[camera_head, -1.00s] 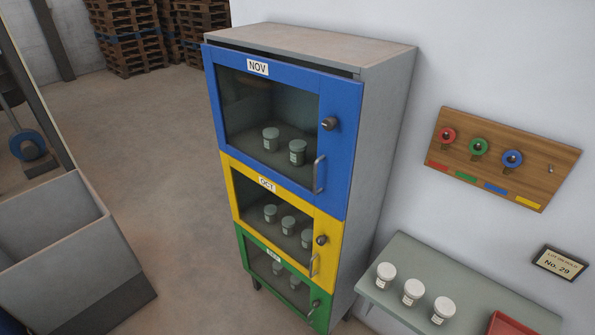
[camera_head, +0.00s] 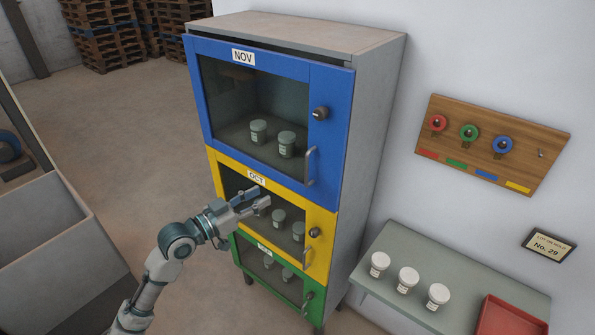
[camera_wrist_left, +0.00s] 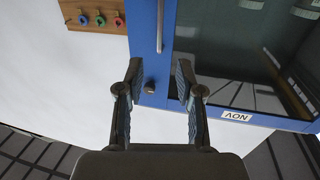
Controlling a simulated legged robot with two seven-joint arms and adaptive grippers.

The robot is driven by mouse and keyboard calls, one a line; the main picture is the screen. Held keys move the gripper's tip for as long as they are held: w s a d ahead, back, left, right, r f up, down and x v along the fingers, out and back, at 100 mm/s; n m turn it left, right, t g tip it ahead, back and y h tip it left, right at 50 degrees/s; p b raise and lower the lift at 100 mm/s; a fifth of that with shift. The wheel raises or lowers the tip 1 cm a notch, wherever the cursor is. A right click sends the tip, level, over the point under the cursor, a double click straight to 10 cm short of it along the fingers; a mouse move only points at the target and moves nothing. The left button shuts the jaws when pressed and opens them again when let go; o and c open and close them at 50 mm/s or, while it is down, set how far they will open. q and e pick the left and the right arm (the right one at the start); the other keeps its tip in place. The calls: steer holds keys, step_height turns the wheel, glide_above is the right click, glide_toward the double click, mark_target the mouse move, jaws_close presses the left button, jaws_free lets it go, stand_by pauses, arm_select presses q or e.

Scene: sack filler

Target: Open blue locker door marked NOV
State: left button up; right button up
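The blue locker door marked NOV (camera_head: 331,140) is the top door of the grey cabinet. It has a dark glass pane, a round dark knob or lock (camera_head: 320,113) and a vertical metal handle (camera_head: 310,166) on its right side. A dark gap shows above the door; I cannot tell whether it is ajar. My left gripper (camera_head: 258,197) is open and empty, in front of the cabinet and below the blue pane in the head view. In the left wrist view, the knob (camera_wrist_left: 150,87) appears between the open fingers, and the handle (camera_wrist_left: 160,25) beyond them. My right gripper is not in view.
Yellow OCT (camera_head: 322,222) and green (camera_head: 314,300) doors are below. Jars stand behind the panes. A wooden board (camera_head: 520,140) with red, green and blue ring tags hangs on the right wall. A shelf (camera_head: 420,255) below it holds three white jars and a red tray (camera_head: 510,318).

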arm_select(q)
steer(key=p, duration=0.3)
glide_toward(306, 185)
steer(key=w+d+r, duration=0.5)
steer(key=w+d, duration=0.2)
steer(key=shift+w+d+f, duration=0.2)
steer(key=shift+w+d, duration=0.05)
steer(key=shift+w, duration=0.05)
jaws_close()
